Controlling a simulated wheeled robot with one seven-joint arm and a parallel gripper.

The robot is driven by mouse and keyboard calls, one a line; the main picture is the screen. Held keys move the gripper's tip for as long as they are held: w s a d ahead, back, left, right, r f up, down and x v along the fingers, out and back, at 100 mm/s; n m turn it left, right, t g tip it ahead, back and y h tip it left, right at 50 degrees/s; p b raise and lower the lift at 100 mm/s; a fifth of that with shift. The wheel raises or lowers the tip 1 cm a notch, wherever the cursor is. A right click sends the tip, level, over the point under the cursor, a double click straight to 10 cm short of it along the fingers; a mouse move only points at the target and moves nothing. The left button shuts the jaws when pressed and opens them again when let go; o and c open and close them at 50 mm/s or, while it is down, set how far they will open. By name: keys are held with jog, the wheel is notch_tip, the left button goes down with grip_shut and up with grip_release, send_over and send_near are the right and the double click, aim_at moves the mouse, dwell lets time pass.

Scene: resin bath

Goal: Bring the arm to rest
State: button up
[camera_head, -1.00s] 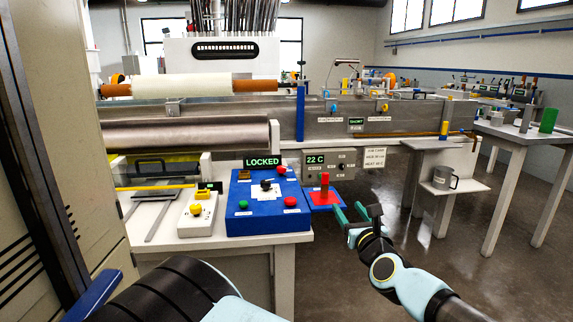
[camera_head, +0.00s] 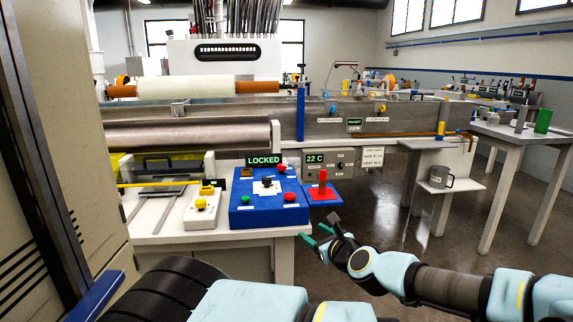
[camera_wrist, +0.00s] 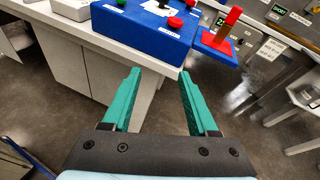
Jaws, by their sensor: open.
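My gripper (camera_head: 318,236) is low in front of the blue control box, at the right end of the white table. In the wrist view my gripper (camera_wrist: 158,92) shows two green fingers spread wide with nothing between them. The table's corner and the grey floor lie beyond the fingertips. The arm runs from the gripper to the lower right in the head view, bent and held out in front of my body. The fingers are partly hidden by the wrist in the head view.
The blue control box (camera_head: 243,218) with a LOCKED display stands on the white table (camera_head: 160,235). A red lever (camera_head: 323,184) is on a blue plate to its right. A grey mug (camera_head: 440,177) sits on a small shelf at right. The floor (camera_head: 400,228) between is clear.

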jog(key=s+a+f+n+g+p, duration=0.2)
jog(key=s+a+f+n+g, duration=0.65)
jog(key=n+g, duration=0.4)
jog(key=s+a+r+n+h+p, duration=0.1)
jog(key=a+r+n+h, duration=0.1)
jog(key=r+n, duration=0.6)
jog(key=s+a+r+n+h+p, duration=0.2)
jog(key=r+n, duration=0.5)
jog(key=r, duration=0.6)
jog(key=shift+a+r+n+h, duration=0.15)
jog(key=shift+a+n+h, duration=0.2)
jog(key=shift+a+h, duration=0.5)
jog(key=shift+d, duration=0.1)
